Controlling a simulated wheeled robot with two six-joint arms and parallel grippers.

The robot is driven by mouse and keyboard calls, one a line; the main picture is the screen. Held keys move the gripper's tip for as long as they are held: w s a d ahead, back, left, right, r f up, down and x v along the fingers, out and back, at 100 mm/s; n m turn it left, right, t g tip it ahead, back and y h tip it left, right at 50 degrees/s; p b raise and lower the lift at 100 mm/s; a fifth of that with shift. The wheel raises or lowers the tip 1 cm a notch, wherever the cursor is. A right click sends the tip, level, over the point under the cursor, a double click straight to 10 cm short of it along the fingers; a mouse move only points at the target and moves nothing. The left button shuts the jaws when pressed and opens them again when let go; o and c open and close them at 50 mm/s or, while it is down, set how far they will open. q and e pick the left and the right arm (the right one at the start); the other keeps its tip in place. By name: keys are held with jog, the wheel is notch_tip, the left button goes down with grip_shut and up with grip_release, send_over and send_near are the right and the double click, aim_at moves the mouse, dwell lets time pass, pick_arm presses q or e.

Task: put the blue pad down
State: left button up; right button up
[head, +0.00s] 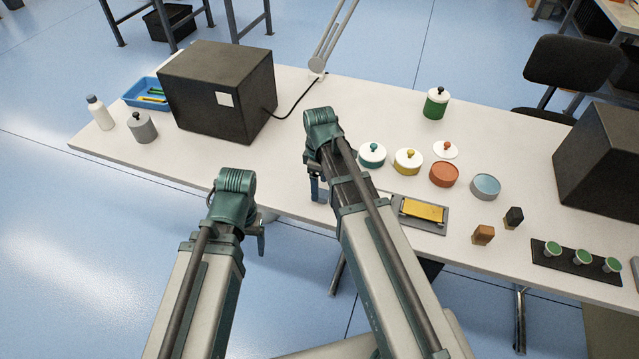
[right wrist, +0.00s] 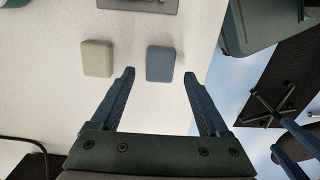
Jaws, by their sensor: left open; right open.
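The blue pad (right wrist: 160,63) lies flat on the white table in the right wrist view. It appears between and just beyond the fingertips of my right gripper (right wrist: 159,73), which is open, with a visible gap on each side of the pad. I cannot tell how high the fingers are above the table. In the head view, my right gripper (head: 319,190) points down at the table's near edge, and my arm hides the pad. My left gripper (head: 261,240) is open and empty, off the near edge of the table.
A beige pad (right wrist: 97,59) lies left of the blue one. A grey plate with a yellow block (head: 423,210) is right of my right arm. Several round pots, including an orange one (head: 444,174), stand behind it. A dark box (head: 216,90) stands at the back left.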

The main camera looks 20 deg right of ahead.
aim_at(320, 193)
notch_tip(320, 193, up, 10)
jog(key=p, duration=0.9)
pick_arm(q)
notch_tip(320, 193, up, 10)
jog(key=shift+f+b, duration=0.2)
jog(key=shift+b, duration=0.1)
pick_arm(e)
jog(key=s+a+m+h, duration=0.1)
jog(key=s+a+m, duration=0.6)
jog(key=s+a, duration=0.3)
jog(key=s, duration=0.4)
jog(key=shift+s+f, duration=0.15)
jog(key=shift+s, duration=0.1)
